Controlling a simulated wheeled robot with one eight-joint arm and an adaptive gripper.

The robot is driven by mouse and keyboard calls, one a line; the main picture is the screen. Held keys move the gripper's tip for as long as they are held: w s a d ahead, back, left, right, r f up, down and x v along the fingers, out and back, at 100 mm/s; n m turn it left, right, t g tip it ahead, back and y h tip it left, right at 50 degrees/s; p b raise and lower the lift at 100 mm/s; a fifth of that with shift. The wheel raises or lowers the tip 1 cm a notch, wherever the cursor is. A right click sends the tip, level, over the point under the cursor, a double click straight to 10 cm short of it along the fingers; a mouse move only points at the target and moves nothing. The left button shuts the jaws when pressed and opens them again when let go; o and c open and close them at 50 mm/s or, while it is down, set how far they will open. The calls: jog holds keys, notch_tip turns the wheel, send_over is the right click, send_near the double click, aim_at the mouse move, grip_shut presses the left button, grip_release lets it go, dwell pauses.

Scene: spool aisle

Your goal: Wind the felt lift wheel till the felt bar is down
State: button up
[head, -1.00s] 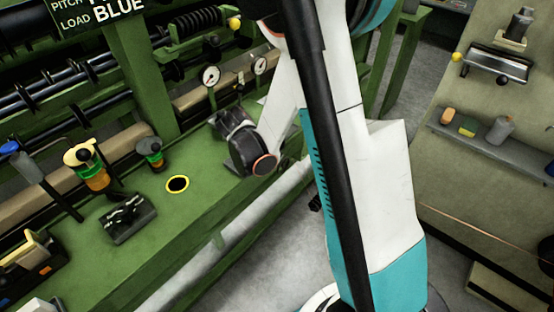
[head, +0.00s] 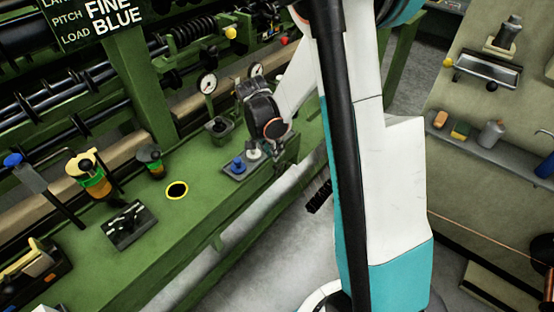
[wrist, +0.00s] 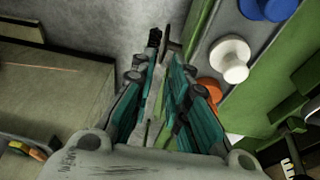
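I cannot clearly pick out the felt lift wheel in the frames; it may be hidden behind my arm. A long tan bar (head: 185,104) runs along the back of the green machine and may be the felt bar. My gripper (head: 258,97) is above the machine's front ledge, its fingers largely hidden in the head view. In the wrist view my gripper (wrist: 161,43) has its fingertips close together with nothing seen between them. It is beside a grey plate with a blue knob (wrist: 265,8), a white knob (wrist: 230,58) and an orange knob (wrist: 208,90), apart from them.
Gauges (head: 207,83) stand behind my gripper. A shelf (head: 465,148) is at right.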

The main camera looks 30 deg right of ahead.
aim_at(280, 164)
jog(key=w+d+r+y+p, duration=0.1)
jog(key=d+r+y+p, duration=0.1)
jog(key=d+r+y, duration=0.1)
notch_tip(280, 164, down, 14)
jog(key=b, duration=0.6)
jog(key=shift+w+r, duration=0.1)
grip_shut()
